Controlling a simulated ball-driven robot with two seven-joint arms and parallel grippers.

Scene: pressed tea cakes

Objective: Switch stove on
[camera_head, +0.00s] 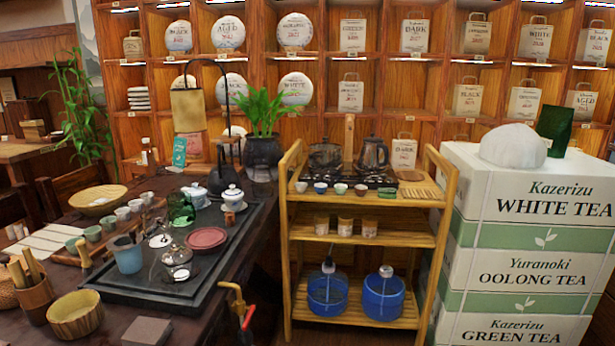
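The stove (350,180) is a low dark unit at the back of the top shelf of a wooden cart (365,239), right of centre. A dark kettle (325,155) stands on its left part and a shiny metal kettle (373,154) on its right part. No flame or lit light shows on the stove. Its knob or switch is too small or hidden to make out, partly behind a row of small cups (340,188). Neither of my grippers is in view.
A dark table with a black tea tray (135,287) full of teaware stands left of the cart. Stacked white tea boxes (515,260) crowd the cart's right side. Blue water jugs (384,298) stand on the bottom shelf.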

